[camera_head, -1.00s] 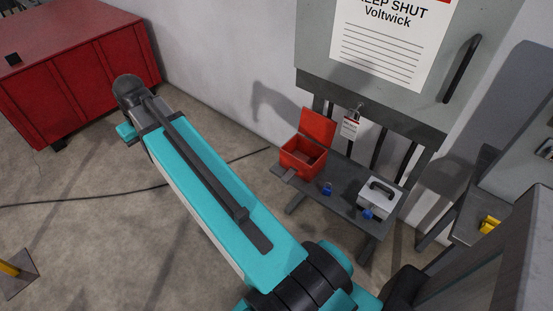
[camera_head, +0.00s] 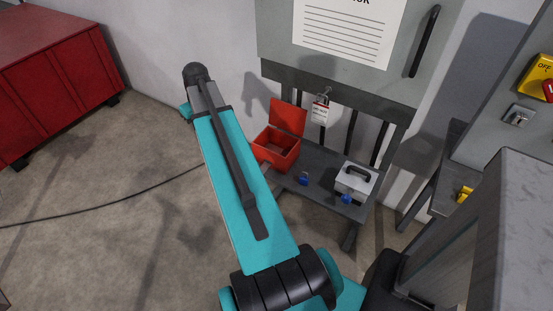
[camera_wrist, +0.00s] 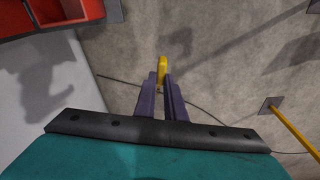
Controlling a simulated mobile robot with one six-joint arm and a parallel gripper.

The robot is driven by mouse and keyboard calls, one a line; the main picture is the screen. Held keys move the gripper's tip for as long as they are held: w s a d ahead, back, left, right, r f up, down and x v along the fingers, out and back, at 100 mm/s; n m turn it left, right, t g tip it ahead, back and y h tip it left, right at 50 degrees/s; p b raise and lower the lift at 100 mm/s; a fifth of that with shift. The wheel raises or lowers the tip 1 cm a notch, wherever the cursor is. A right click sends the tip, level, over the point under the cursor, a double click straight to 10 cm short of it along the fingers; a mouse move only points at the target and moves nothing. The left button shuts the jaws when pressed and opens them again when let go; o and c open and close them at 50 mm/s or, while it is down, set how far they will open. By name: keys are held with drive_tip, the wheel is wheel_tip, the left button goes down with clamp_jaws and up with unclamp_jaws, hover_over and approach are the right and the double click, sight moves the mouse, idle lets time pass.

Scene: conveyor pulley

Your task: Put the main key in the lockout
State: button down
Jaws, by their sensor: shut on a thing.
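A red box (camera_head: 276,150) with its lid open stands at the left end of the grey bench in the head view. Part of a red box also shows at the top left of the wrist view (camera_wrist: 62,14). My gripper (camera_wrist: 162,84) is shut on a small yellow thing, probably the main key (camera_wrist: 162,66), which sticks out past the fingertips. It is over the floor, to the right of the red box in the wrist view. The head view does not show the fingers or the key.
The grey bench (camera_head: 322,184) also bears a grey box with a handle (camera_head: 355,181) and blue padlocks (camera_head: 304,179). A tagged lock (camera_head: 320,107) hangs above. A red cabinet (camera_head: 55,80) stands far left. A yellow post (camera_wrist: 295,132) rises from the floor.

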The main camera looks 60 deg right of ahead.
drive_tip(key=s+d+f+m+b, duration=0.1)
drive_tip(key=s+d+f, duration=0.1)
drive_tip(key=s+d, duration=0.3)
drive_tip(key=s+d+f+b, duration=0.1)
drive_tip(key=s+d+f, duration=0.15)
drive_tip(key=d, duration=0.45)
drive_tip(key=m, duration=0.1)
hover_over(277, 149)
drive_tip(key=s+a, duration=0.3)
drive_tip(key=a, duration=0.1)
wheel_tip(277, 149, down, 5)
drive_tip(key=shift+w+a+f+b, duration=0.15)
drive_tip(key=shift+w+a+b, duration=0.1)
drive_tip(key=shift+b, duration=0.2)
drive_tip(key=shift+f, duration=0.15)
drive_tip(key=shift+f+p, duration=0.3)
drive_tip(key=shift+f, duration=2.65)
drive_tip(key=shift+f, duration=0.1)
drive_tip(key=shift+f, duration=1.8)
drive_tip(key=shift+f, duration=0.15)
